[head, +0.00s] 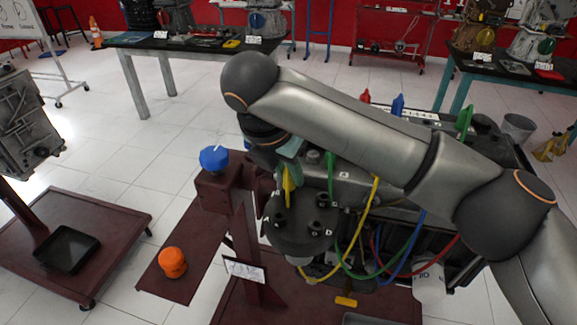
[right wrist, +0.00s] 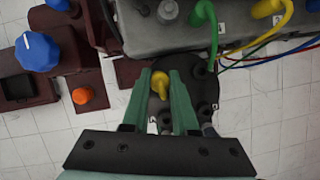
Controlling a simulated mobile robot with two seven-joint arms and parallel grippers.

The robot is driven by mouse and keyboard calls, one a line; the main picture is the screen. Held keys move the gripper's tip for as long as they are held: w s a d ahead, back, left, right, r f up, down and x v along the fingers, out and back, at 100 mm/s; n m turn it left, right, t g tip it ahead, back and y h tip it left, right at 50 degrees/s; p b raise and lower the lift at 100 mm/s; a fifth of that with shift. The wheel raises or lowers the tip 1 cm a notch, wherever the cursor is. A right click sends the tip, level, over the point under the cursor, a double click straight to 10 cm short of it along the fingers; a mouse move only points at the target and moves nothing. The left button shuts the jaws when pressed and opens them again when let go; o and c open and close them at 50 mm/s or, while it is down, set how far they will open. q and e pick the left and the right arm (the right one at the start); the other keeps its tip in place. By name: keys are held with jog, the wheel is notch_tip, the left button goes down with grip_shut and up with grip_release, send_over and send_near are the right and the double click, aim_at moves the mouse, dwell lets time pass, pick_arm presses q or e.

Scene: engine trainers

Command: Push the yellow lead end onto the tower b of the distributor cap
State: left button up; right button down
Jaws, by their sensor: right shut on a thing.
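The yellow lead end (head: 287,186) is upright between the green fingers of my right gripper (head: 288,162). In the right wrist view the fingers (right wrist: 161,98) are on either side of the yellow lead end (right wrist: 159,83), shut on it. The dark round distributor cap (head: 296,243) lies directly below, with several black towers and small white letters; the cap also shows in the right wrist view (right wrist: 190,88). The lead end overlaps a tower near the cap's back left edge; I cannot tell whether they touch. The letter b is not clear. My left gripper is not in view.
Green (head: 350,269), blue (head: 407,262) and yellow leads loop beside the cap. A blue knob (head: 214,158) on a maroon post stands left of the cap, with an orange knob (head: 172,262) lower. The grey engine (right wrist: 130,28) lies behind. My right arm hides part of it.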

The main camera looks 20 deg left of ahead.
jog(key=shift+f+p, duration=0.25)
jog(key=shift+p, duration=0.1)
dwell(0.7)
jog(key=c, duration=0.6)
grip_release()
